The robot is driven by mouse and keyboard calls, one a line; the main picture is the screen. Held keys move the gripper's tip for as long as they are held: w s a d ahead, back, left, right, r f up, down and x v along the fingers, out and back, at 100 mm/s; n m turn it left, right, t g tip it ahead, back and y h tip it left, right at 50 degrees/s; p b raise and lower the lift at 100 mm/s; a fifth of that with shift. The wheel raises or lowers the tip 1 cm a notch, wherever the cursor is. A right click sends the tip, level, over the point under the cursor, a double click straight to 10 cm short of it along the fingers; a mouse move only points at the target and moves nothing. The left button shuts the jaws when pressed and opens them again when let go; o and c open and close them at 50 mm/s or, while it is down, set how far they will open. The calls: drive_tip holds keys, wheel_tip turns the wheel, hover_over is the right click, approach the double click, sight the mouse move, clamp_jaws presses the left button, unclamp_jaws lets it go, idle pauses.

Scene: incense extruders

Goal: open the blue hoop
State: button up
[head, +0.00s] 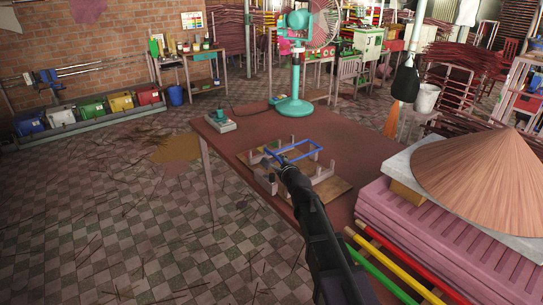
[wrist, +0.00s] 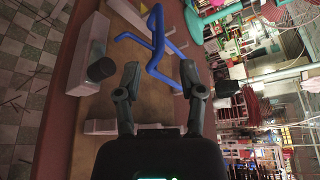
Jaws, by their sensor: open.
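The blue hoop (head: 305,142) is a thin, angular blue bar frame at the wooden board on the red-brown table. It also shows in the wrist view (wrist: 157,46), bent in several places, ahead of my gripper. My gripper (head: 283,160) is at the near left side of the hoop, and the arm hides part of the board. In the wrist view my gripper (wrist: 160,74) is open, with its two fingers apart. The lower end of the blue bar appears between the fingers, near the right one. I cannot tell whether they touch.
The wooden board (head: 332,189) carries pale upright blocks and a dark round knob (wrist: 101,69). A teal fan (head: 295,105) and a small grey device (head: 220,124) stand farther back on the table (head: 365,150). A conical hat (head: 485,180) on pink stacks crowds the right.

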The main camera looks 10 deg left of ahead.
sight(271, 153)
drive_tip(key=b+x, duration=0.2)
drive_tip(key=x, duration=0.8)
drive_tip(key=shift+w+a+f, duration=0.1)
clamp_jaws()
